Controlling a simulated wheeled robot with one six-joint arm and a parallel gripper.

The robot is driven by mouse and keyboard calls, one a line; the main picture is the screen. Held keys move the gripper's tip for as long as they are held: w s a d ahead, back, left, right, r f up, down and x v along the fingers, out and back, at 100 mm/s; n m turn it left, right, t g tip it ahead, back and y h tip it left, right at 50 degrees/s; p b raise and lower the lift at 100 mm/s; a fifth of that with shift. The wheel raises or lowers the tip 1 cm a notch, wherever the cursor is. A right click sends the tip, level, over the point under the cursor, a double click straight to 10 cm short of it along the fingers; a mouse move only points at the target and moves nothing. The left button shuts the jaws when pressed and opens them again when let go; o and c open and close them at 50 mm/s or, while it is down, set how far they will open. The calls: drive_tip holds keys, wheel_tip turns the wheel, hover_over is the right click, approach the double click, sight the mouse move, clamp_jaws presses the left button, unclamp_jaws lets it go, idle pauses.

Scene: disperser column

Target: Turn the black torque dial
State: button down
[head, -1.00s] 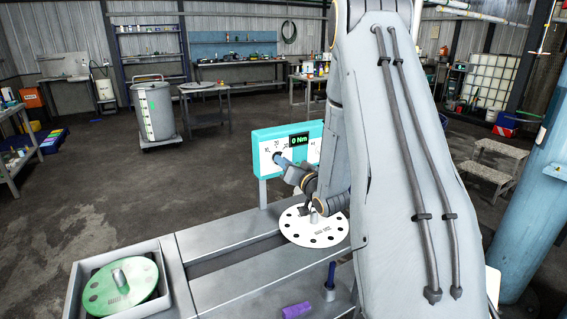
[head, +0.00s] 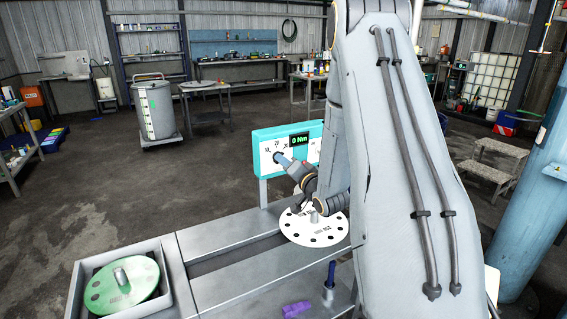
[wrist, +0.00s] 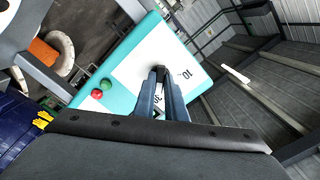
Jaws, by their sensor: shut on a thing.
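The black torque dial (wrist: 160,69) shows as a small dark piece between the blue fingertips in the wrist view. It sits on the white face of a turquoise panel (wrist: 120,80), with printed numerals beside it. My gripper (wrist: 160,74) is shut on the dial. In the head view my gripper (head: 281,160) reaches the left part of the panel (head: 262,171), and its fingers mostly hide the dial. The green display (head: 300,140) on the panel reads 0 Nm.
A red button (wrist: 97,94) and a green button (wrist: 106,85) sit on the panel. A white holed disc (head: 300,229) lies below my wrist on the grey bench (head: 225,245). A green disc (head: 135,280) sits in a tray at left. A purple item (head: 297,309) lies on the lower shelf.

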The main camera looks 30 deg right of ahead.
drive_tip(key=c, duration=1.8)
unclamp_jaws()
drive_tip(key=s+b, duration=0.2)
drive_tip(key=s, duration=0.5)
drive_tip(key=shift+s+d, duration=0.15)
drive_tip(key=shift+s, duration=0.25)
